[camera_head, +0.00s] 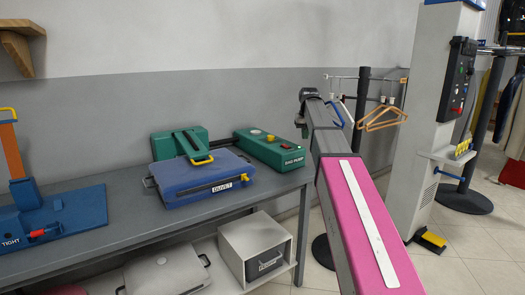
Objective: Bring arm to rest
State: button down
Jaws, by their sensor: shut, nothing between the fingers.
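My arm reaches from the bottom right up into the middle of the view, with a pink link and grey links beyond it. My gripper (302,123) is at the arm's far end, small and dark, past the right end of the grey table (115,228). It is shut and holds nothing that I can see. Its fingers are hard to make out from here. It appears apart from the table and the things on it.
On the table are a blue case (198,182), a green pump unit (270,149) and a blue base with an orange lever (12,150). A grey box (256,250) stands on the lower shelf. A hanger rail (362,78) and a grey column (425,130) stand right of the arm.

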jog(key=s+f+g, duration=0.1)
jog(key=s+f, duration=0.6)
jog(key=f, duration=0.5)
jog(key=s+f, duration=0.6)
jog(key=f, duration=0.6)
jog(key=s+f, duration=1.7)
jog(key=s, duration=0.1)
jog(key=shift+s+d+m+g, duration=0.15)
jog(key=shift+s+m+g, duration=0.15)
jog(key=shift+m+g, duration=0.1)
